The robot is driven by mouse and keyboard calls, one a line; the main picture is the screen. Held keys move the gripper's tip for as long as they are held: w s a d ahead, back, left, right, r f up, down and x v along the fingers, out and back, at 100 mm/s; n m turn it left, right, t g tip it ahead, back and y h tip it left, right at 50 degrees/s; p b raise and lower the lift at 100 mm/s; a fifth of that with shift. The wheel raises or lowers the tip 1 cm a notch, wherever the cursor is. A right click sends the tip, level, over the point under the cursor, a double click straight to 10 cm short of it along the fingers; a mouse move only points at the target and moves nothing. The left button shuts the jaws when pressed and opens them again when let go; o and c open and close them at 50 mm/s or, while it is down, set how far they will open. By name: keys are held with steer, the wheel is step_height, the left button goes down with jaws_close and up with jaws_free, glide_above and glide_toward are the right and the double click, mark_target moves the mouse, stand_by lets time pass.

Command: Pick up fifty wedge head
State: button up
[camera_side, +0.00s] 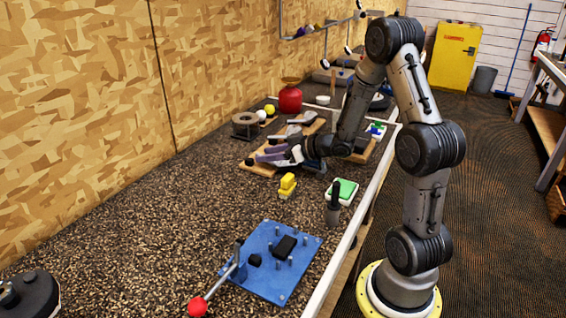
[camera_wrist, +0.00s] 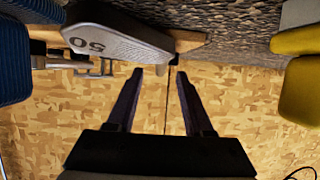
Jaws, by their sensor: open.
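The fifty wedge head (camera_wrist: 118,40) is a grey metal club head marked "50". It lies across the upper left of the wrist view, over a wooden board (camera_wrist: 190,42). My gripper (camera_wrist: 160,71) is open, with its two dark purple fingers apart and nothing between them. In the wrist view the fingertips are just below the head's edge and not around it. In the side view my gripper (camera_side: 268,153) is low over the wooden board (camera_side: 257,168) at the bench's middle. My gripper and wrist partly cover the board there, and I cannot pick out the "50" marking.
Yellow blocks (camera_side: 287,186) stand in front of my gripper and show at right in the wrist view (camera_wrist: 298,88). A green-topped pad (camera_side: 343,190), a blue fixture plate (camera_side: 270,262), a grey ring (camera_side: 246,122) and a red canister (camera_side: 290,99) are around.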

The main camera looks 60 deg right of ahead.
steer(key=shift+w+f, duration=0.25)
steer(key=shift+w, duration=0.4)
jaws_close()
steer(key=shift+r, duration=0.1)
stand_by(0.8)
